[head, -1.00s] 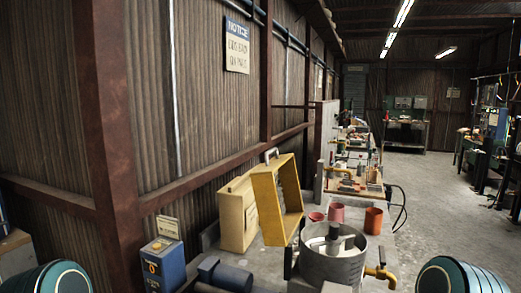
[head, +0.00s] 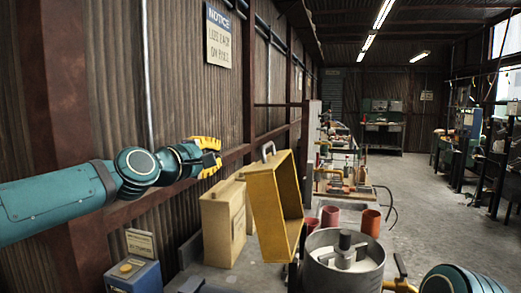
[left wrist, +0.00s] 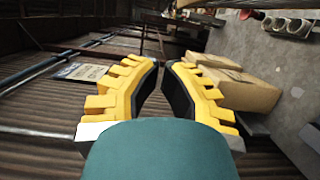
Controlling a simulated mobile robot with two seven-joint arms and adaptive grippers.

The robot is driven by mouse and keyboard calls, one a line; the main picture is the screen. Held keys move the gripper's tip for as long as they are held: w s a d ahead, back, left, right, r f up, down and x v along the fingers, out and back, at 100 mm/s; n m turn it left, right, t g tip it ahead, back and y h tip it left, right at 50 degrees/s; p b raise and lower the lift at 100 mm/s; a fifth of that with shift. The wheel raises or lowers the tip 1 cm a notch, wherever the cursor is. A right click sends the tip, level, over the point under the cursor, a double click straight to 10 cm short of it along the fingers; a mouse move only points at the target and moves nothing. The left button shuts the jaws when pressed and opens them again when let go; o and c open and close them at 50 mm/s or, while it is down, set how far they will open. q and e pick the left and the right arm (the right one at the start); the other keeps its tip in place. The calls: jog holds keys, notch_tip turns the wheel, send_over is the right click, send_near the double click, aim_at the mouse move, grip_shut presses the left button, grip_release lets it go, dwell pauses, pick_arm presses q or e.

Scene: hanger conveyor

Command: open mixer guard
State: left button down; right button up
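The mixer is a grey round drum (head: 319,272) with a pale mix and a grey stirring head (head: 345,248) showing inside. Its yellow box-shaped guard (head: 264,212) stands tilted up at the drum's left, with a grey handle (head: 268,150) on top. The drum's top is uncovered. My left gripper (head: 218,154) is in the air left of and about level with the handle, apart from it. In the left wrist view its yellow fingers (left wrist: 164,68) are apart with nothing between them.
A tan box (head: 222,229) stands behind the guard. A blue box with a yellow button (head: 132,279) is at lower left. Red pots (head: 329,216) and an orange pot (head: 371,222) stand behind the drum. A corrugated wall (head: 160,100) runs along the left. Floor at right is open.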

pick_arm(q)
jog(key=w+d+r+p, duration=0.1)
jog(key=w+d+p, duration=0.4)
jog(key=w+d, duration=0.2)
jog(key=shift+d+p, duration=0.3)
jog(key=shift+d, duration=0.8)
jog(key=shift+r, duration=0.1)
